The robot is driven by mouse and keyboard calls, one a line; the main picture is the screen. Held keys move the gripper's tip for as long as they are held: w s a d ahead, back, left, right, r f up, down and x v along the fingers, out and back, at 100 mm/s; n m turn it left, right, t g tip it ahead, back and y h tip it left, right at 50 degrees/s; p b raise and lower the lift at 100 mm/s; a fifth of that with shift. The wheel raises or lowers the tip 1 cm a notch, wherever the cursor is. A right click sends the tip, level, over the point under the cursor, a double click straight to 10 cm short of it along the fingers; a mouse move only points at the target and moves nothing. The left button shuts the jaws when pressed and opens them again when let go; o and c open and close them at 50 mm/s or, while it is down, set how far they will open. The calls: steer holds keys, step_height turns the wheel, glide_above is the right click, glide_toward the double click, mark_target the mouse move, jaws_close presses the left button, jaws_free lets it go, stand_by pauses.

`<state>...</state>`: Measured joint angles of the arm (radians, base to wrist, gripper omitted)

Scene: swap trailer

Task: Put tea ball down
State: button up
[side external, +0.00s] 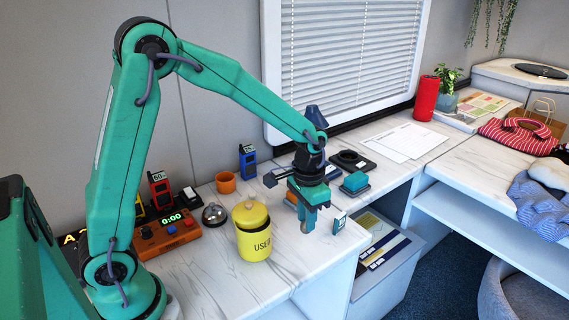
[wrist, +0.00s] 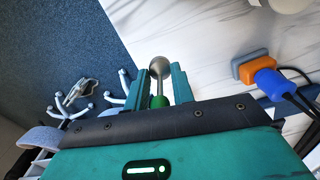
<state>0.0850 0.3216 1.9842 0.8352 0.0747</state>
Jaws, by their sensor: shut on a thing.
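My gripper (side external: 307,217) hangs low over the white marble-patterned desk, near its front edge. It is shut on the tea ball, a silver ball on a stem with a green end, seen between the fingers in the wrist view (wrist: 159,66). In the side view the tea ball (side external: 304,228) shows only as a small grey shape under the fingers. I cannot tell whether it touches the desk. A yellow canister (side external: 253,243) marked "USED", with a lid on, stands left of my gripper.
An orange cup (side external: 226,182), a bell (side external: 214,215) and an orange timer box (side external: 168,237) stand to the left. A teal block (side external: 355,182) and a black ring plate (side external: 351,161) lie behind right. In the wrist view, an orange-and-blue plug (wrist: 257,72) with cables lies right of my fingers.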

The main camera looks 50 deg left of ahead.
steer(key=w+a+f, duration=0.1)
steer(key=a+f, duration=0.1)
steer(key=a, duration=0.1)
steer(key=w+a+f, duration=0.1)
steer(key=shift+w+a, duration=0.2)
steer(key=shift+w, duration=0.1)
steer(key=shift+f, duration=0.1)
steer(key=shift+f, duration=1.9)
steer(key=shift+f, duration=0.15)
steer(key=o, duration=1)
steer(key=shift+r, duration=0.2)
